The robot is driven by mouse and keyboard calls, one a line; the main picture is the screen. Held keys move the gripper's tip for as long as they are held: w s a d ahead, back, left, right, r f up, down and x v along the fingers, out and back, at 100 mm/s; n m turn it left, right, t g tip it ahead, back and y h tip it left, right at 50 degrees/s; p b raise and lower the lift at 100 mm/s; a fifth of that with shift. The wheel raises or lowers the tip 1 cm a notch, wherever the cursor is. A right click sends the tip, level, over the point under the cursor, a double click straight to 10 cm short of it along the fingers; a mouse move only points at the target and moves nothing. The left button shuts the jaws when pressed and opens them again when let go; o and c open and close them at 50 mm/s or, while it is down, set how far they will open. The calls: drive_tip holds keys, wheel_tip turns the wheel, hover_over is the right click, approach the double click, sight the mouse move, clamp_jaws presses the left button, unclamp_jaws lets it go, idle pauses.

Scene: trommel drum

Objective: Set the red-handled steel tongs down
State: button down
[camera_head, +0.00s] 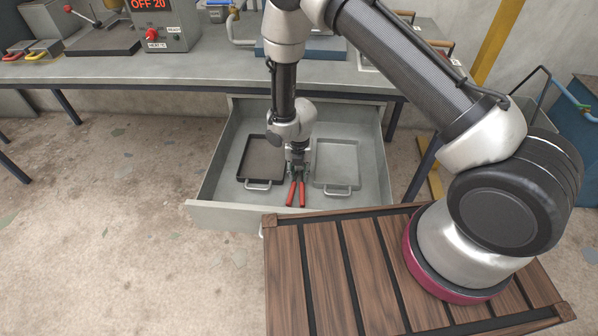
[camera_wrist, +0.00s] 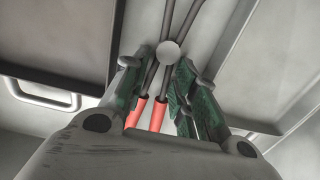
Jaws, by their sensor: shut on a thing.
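The red-handled steel tongs (camera_head: 296,193) are inside the open drawer, with their red handles toward the drawer front. In the wrist view, the tongs' round pivot (camera_wrist: 168,53) and red grips (camera_wrist: 147,112) show between my fingers. My gripper (camera_head: 297,165) points down into the drawer and is shut on the tongs near the pivot. It also shows in the wrist view (camera_wrist: 163,85). My gripper hides the tongs' steel end in the head view. I cannot tell whether the tongs touch the drawer floor.
The open drawer (camera_head: 222,178) holds a dark tray (camera_head: 247,165) left of the tongs and a light grey tray (camera_head: 318,176) right of them, both with handles. The workbench (camera_head: 190,72) is above. A control box reading "OFF 20" (camera_head: 165,25) stands on it.

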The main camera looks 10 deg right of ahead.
drive_tip(key=shift+f, duration=0.1)
drive_tip(key=c, duration=1.1)
unclamp_jaws()
